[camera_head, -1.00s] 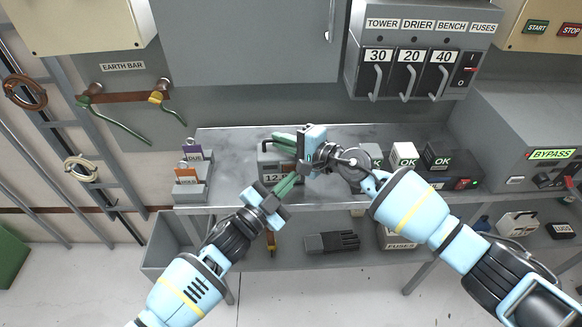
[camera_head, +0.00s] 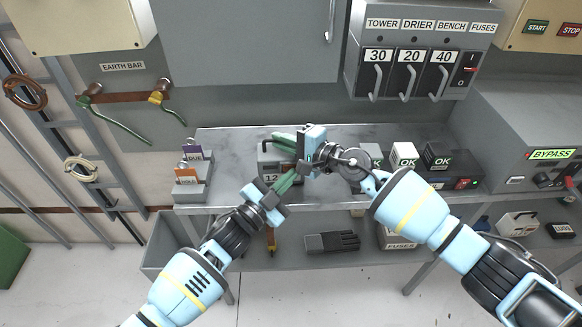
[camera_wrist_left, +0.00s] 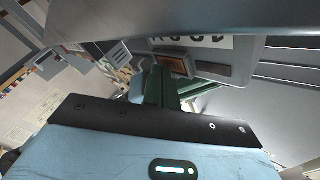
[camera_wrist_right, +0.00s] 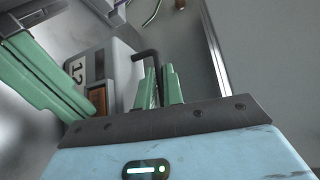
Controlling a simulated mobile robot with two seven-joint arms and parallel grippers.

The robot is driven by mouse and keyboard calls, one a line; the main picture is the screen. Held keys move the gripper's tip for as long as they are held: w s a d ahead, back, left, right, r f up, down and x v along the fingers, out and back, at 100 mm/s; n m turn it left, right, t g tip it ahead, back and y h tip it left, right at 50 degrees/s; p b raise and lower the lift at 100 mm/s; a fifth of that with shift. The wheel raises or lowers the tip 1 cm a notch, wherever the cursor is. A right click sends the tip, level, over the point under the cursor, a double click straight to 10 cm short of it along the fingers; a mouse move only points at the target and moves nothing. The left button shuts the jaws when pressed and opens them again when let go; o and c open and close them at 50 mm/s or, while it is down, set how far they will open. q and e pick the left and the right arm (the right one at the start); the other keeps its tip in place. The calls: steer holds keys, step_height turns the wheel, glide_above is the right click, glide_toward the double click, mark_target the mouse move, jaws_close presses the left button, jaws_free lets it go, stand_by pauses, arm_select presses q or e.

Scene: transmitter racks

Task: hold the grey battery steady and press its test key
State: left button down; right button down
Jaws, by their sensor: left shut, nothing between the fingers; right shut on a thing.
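The grey battery (camera_head: 265,180) stands on the bench with a black handle (camera_head: 266,145) on top and a "12" label on its front. It also shows in the right wrist view (camera_wrist_right: 125,72). My right gripper (camera_head: 285,142) is shut on the black handle; its green fingers (camera_wrist_right: 160,88) hide part of it. My left gripper (camera_head: 294,173) is shut and empty, its fingertips at the battery's front. An orange-brown key (camera_wrist_left: 176,63) on that front lies right beside the left fingertips (camera_wrist_left: 160,78); I cannot tell whether they touch it.
A tag holder (camera_head: 193,190) with purple and orange tags stands left of the battery. Several small boxes marked OK (camera_head: 404,156) stand on the right of the bench (camera_head: 230,148). A lower shelf (camera_head: 290,257) holds a black block (camera_head: 332,242).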

arm_select(q)
steer(key=shift+w, duration=0.3)
steer(key=shift+w+a+r, duration=0.15)
steer(key=shift+w+r, duration=0.05)
steer(key=shift+r, duration=0.1)
arm_select(e)
steer(key=shift+s+a+r, duration=0.1)
steer(key=shift+s+r, duration=0.1)
steer(key=shift+s, duration=0.05)
stand_by(0.7)
arm_select(q)
steer(key=shift+s, duration=0.1)
arm_select(e)
steer(key=shift+w, duration=0.1)
arm_select(q)
steer(key=shift+s+f, duration=0.2)
steer(key=shift+s, duration=0.05)
arm_select(e)
steer(key=shift+w+f, duration=0.15)
steer(key=shift+w, duration=0.05)
arm_select(q)
steer(key=shift+s, duration=0.35)
steer(key=shift+f, duration=0.1)
steer(key=shift+s, duration=0.65)
arm_select(e)
steer(key=shift+s+f, duration=0.1)
arm_select(q)
steer(key=s, duration=0.3)
steer(key=shift+s+d, duration=0.25)
steer(key=shift+s, duration=0.15)
